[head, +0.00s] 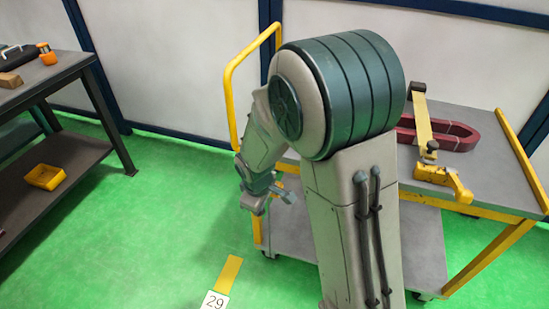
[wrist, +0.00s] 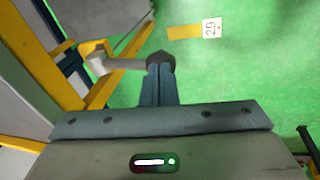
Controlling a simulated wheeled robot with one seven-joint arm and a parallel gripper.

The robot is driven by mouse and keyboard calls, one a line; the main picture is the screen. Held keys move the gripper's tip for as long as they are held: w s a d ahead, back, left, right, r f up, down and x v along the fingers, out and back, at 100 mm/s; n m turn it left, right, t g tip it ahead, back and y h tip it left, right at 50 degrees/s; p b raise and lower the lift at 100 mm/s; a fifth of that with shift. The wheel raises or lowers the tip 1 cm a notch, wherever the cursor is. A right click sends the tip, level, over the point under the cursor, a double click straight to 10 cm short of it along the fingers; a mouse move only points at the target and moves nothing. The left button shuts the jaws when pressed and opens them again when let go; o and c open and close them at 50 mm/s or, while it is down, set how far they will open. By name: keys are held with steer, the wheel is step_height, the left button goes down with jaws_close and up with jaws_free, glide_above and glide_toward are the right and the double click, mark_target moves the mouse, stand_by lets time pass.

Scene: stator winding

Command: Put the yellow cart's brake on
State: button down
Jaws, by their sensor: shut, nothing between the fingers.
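The yellow cart (head: 500,258) stands on the right behind my arm, with a grey top, a grey lower shelf and a tall yellow handle (head: 233,95). My gripper (head: 284,193) is beside the cart's handle end, above the lower shelf's height. In the wrist view my gripper (wrist: 160,62) is shut and empty. A pale rounded bar (wrist: 122,64) reaches from the cart's yellow frame (wrist: 60,85) to beside the fingertips. I cannot tell whether it touches them or whether it is the brake lever. My arm hides part of the cart.
A red ring-shaped part (head: 455,137) and yellow clamp-like pieces (head: 440,178) lie on the cart's top. A dark workbench (head: 75,72) with a yellow bin (head: 45,177) stands at left. A yellow floor strip and a "29" marker (head: 215,301) lie on open green floor.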

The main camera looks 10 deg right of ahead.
steer(key=shift+s+a+f+b, duration=0.3)
steer(key=shift+s+f, duration=0.15)
steer(key=shift+f, duration=0.1)
steer(key=shift+s+f, duration=0.1)
steer(key=s+a+r+p, duration=0.2)
steer(key=s+r, duration=0.4)
steer(key=r, duration=0.4)
steer(key=shift+s+r+p, duration=0.25)
steer(key=shift+s+p, duration=0.15)
steer(key=shift+p, duration=0.35)
steer(key=shift+d+r, duration=0.1)
steer(key=s+d+r+m+p, duration=0.4)
steer(key=d+r+m, duration=0.1)
steer(key=d+r, duration=0.2)
steer(key=s+d+r+m+p, duration=0.3)
steer(key=d+r+m, duration=0.3)
steer(key=r, duration=0.4)
steer(key=shift+s+d+r+p, duration=0.25)
steer(key=shift+s+d+p, duration=0.1)
steer(key=shift+s, duration=0.55)
